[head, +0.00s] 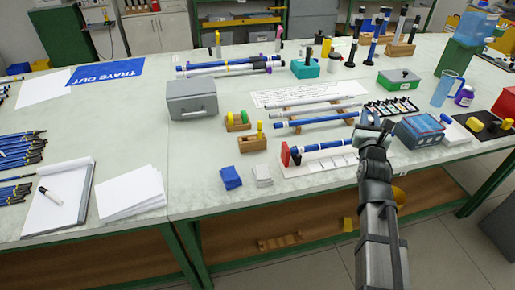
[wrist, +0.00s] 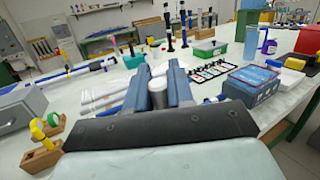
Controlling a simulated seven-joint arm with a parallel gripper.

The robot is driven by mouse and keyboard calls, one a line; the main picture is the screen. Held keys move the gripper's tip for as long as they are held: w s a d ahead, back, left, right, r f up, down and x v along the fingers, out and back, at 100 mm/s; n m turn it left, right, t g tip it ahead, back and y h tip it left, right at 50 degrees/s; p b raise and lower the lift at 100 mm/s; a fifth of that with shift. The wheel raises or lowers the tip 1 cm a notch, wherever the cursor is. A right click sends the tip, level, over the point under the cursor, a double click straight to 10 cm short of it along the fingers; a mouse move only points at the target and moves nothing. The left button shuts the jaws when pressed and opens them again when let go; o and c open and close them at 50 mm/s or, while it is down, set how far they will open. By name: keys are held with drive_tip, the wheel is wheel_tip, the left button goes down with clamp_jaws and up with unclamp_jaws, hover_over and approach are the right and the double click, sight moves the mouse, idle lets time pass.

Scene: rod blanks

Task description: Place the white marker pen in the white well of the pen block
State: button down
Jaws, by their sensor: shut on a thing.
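My gripper (head: 374,127) is above the right front part of the bench, near the rods. In the wrist view my gripper (wrist: 158,90) is shut on a short, pale cylinder (wrist: 158,98) held between the blue-grey fingers, seen end on; it appears to be the white marker pen. Most of it is hidden by the fingers. A teal block (head: 305,70) with a dark upright piece in it stands farther back and left; it may be the pen block. It also shows in the wrist view (wrist: 132,62). I cannot make out its white well.
Pale and blue rods (head: 315,121) lie on supports left of my gripper. A green box (head: 398,79) stands behind. A grey case (head: 191,99) stands at left.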

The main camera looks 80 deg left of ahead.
drive_tip(key=s+a+f+n+g+y, duration=0.1)
drive_tip(key=s+a+g, duration=0.1)
drive_tip(key=s+a, duration=0.6)
drive_tip(key=s+a+n+g, duration=0.2)
drive_tip(key=s+a+g, duration=0.15)
drive_tip(key=s, duration=0.85)
drive_tip(key=s+a+f+n+g+y, duration=0.1)
drive_tip(key=s+a, duration=0.5)
drive_tip(key=s, duration=0.5)
drive_tip(key=s+a+f+h, duration=0.1)
drive_tip(key=a+f, duration=0.1)
drive_tip(key=a, duration=0.5)
drive_tip(key=shift+s, duration=0.4)
drive_tip(key=shift+f, duration=0.1)
drive_tip(key=shift+f, duration=5)
